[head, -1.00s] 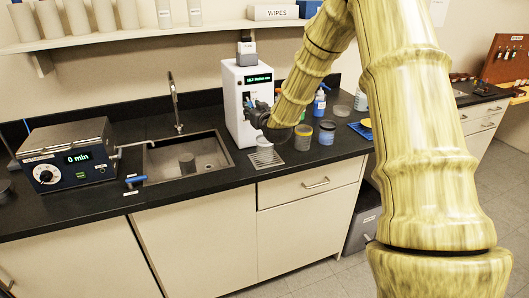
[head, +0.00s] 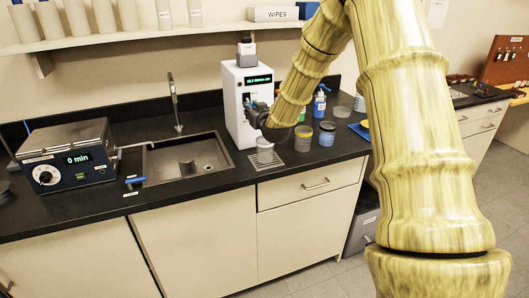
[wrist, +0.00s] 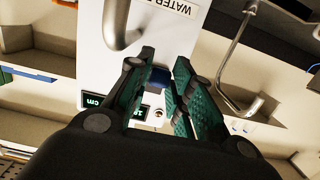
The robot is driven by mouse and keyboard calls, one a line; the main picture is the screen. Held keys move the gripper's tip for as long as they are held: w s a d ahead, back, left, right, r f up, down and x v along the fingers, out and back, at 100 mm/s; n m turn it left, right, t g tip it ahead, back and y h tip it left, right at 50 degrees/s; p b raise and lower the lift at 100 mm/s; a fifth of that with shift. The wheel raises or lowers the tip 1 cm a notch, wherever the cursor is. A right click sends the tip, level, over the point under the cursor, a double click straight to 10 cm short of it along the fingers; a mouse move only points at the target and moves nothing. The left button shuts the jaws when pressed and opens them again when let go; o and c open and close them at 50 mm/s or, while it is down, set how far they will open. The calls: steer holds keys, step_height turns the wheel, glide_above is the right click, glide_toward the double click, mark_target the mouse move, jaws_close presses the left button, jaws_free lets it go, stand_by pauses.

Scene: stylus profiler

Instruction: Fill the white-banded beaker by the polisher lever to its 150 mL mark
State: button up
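The white polisher (head: 236,115) stands on the counter right of the sink, its small display lit with green text. My gripper (head: 252,113) is at its front. In the wrist view, my gripper (wrist: 164,68) has its two green-padded fingers apart, with a small blue part (wrist: 160,78), likely the lever, in or behind the gap; contact cannot be told. A pale, clear vessel (head: 265,151), probably the beaker, stands on the drip tray (head: 277,163) below my gripper. Its white band, mark and water level are too small to read.
A yellowish-topped beaker (head: 303,139) and a blue-banded one (head: 327,134) stand right of the tray. A blue bottle (head: 320,103) is behind them. The sink (head: 187,158) and a grey box with a "0 min" display (head: 68,158) lie left. A metal spout (wrist: 120,28) shows close in the wrist view.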

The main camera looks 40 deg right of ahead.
jaws_close()
steer(key=shift+r, duration=0.1)
steer(key=shift+r+g+p, duration=0.3)
steer(key=shift+r+p, duration=0.15)
steer(key=shift+p, duration=0.75)
steer(key=r+g+p, duration=0.1)
steer(key=g+p, duration=0.1)
steer(key=p, duration=0.3)
steer(key=shift+s+r+p, duration=0.15)
steer(key=shift+p, duration=0.15)
steer(key=shift+g+y+p, duration=0.4)
steer(key=shift+p, duration=0.05)
steer(key=shift+f, duration=0.2)
